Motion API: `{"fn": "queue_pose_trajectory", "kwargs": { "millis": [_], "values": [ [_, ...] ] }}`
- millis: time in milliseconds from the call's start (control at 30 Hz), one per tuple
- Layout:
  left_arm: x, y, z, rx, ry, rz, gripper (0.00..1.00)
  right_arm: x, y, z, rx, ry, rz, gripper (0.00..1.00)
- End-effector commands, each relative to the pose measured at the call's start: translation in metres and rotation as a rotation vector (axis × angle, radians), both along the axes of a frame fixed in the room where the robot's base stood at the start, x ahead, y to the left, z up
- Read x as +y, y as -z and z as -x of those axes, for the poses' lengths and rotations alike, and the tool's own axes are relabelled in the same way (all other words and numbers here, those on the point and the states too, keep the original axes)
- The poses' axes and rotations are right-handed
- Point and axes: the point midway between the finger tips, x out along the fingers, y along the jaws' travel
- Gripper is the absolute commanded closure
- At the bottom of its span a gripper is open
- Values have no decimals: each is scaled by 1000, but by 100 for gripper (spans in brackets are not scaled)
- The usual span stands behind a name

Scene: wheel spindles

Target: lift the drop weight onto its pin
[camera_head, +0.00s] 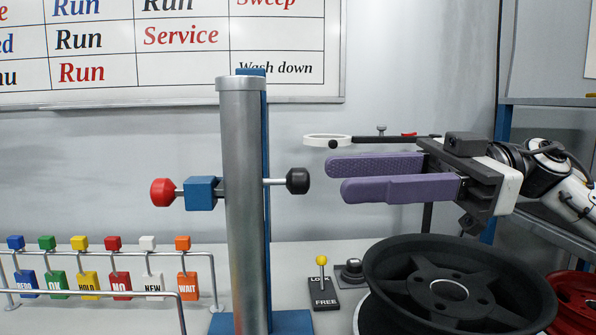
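A grey metal tube (243,210) stands upright against a blue post (254,72). A blue block (201,193) with a red knob (163,192) sticks out of its left side. A thin rod (275,182) with a black knob (298,181) sticks out of its right side at about the same height. No separate drop weight can be told apart; it may be hidden inside the tube. My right gripper (336,178) comes in from the right with two purple fingers apart. It is empty, with a small gap in the picture between its tips and the black knob. My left gripper is not in view.
A dark wheel (390,262) stands below my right gripper. A small yellow-knobbed lever (321,261) marked FREE is beside it. A rail with several coloured tags (87,283) lies at the left. A round white magnifier ring (327,141) is behind the fingers.

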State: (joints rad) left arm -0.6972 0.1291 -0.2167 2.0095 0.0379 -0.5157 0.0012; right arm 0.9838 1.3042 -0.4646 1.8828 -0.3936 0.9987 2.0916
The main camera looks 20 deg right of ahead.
Motion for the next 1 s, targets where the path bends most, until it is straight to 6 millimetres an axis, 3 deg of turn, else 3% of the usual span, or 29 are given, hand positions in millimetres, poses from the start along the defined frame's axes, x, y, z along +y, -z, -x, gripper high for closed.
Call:
{"fn": "queue_pose_trajectory", "kwargs": {
  "millis": [100, 300, 733, 1000],
  "values": [
    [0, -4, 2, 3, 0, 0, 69, 25, -2, -3, -3, -6, -1, 61],
    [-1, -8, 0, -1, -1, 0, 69, 53, -2, -10, -2, -2, -2, 61],
    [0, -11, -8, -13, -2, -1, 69, 64, 0, -12, -1, 1, -2, 61],
    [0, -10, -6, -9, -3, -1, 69, 64, 0, -12, -1, 0, -2, 100]
  ]
}}
